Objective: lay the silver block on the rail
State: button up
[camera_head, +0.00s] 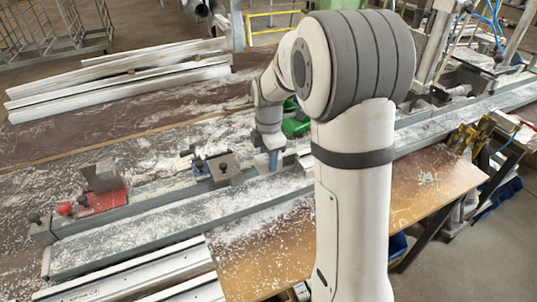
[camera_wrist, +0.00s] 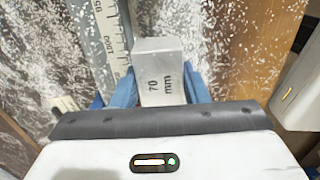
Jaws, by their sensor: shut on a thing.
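The silver block shows in the wrist view (camera_wrist: 157,60), a pale grey block marked "70 mm". My gripper (camera_wrist: 160,90) is shut on it, with a blue finger on each side. In the head view my gripper (camera_head: 270,160) is over the bench, just behind the rail's near part, beside a green thing; the block is too small to make out there. The rail (camera_head: 170,215) is a long grey beam, strewn with white chips, running from lower left to upper right. My arm hides its middle. I cannot tell whether the block touches it.
A red clamp (camera_head: 100,200) stands at the rail's left end, and a dark block (camera_head: 224,168) stands left of my gripper. White profiles (camera_head: 120,80) lie at the back left. A wooden board (camera_head: 265,260) lies in front. A scale strip (camera_wrist: 107,40) shows beside the block.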

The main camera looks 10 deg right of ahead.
jog(key=shift+f+b, duration=1.85)
jog(key=shift+f, duration=1.25)
jog(key=shift+f, duration=0.25)
jog(key=o, duration=1.1)
jog(key=shift+o, duration=0.4)
jog(key=shift+r, duration=0.1)
